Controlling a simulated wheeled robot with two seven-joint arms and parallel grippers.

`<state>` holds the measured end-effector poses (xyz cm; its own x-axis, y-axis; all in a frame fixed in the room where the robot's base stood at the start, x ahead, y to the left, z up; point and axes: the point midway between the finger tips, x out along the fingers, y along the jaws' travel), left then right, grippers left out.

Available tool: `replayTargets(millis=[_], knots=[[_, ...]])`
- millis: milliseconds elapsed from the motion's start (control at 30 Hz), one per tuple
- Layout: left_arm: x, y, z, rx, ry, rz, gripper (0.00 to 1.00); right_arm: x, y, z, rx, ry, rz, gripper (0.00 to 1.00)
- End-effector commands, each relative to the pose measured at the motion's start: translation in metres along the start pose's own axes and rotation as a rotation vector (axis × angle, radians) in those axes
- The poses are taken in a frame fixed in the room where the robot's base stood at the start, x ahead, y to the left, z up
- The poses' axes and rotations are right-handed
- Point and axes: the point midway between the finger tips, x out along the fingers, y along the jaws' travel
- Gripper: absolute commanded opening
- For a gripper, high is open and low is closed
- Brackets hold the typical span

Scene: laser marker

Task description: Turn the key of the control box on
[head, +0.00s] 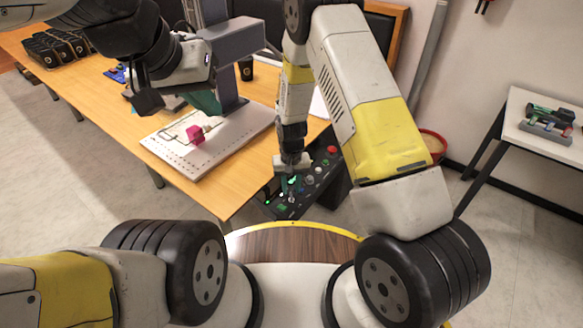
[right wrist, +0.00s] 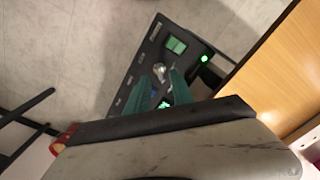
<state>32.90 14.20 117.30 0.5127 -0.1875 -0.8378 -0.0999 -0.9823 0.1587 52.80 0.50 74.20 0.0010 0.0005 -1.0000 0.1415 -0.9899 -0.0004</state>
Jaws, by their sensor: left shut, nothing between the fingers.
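The black control box (head: 325,193) sits at the table's front right edge, with green-lit buttons, a red button and a silver key switch (head: 291,199) on its sloped panel. My right gripper (head: 292,180) points down over the panel. In the right wrist view its two teal fingers (right wrist: 164,90) are apart, and the silver key switch (right wrist: 159,69) shows just beyond and between their tips. I cannot tell whether the fingers touch it. My left gripper (head: 150,103) is shut and empty, above the left of the white work plate.
The white work plate (head: 190,165) on the wooden table (head: 190,192) carries a magenta piece (head: 195,134). The grey marker column (head: 226,75) stands behind. Several black items (head: 55,47) lie at the far left. A side table (head: 545,140) stands at the right.

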Motion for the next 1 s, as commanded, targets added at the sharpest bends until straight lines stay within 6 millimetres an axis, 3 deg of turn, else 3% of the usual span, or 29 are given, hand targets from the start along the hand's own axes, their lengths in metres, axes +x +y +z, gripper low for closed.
replayTargets(millis=[100,300,867,1000], knots=[[0.000,0.000,0.000,0.000,0.000,0.000,0.00,-0.023,0.000,-0.001,0.000,0.003,-0.001,0.28],[0.000,0.000,0.000,0.000,0.000,0.000,0.00,-0.048,0.000,-0.001,0.000,0.002,0.000,0.28],[0.000,0.000,0.000,0.000,0.000,0.000,0.00,-0.054,0.001,0.000,0.002,0.001,0.000,0.28],[0.000,0.000,0.000,0.000,0.000,0.000,0.00,-0.077,0.005,-0.003,0.013,0.020,-0.018,0.28]])
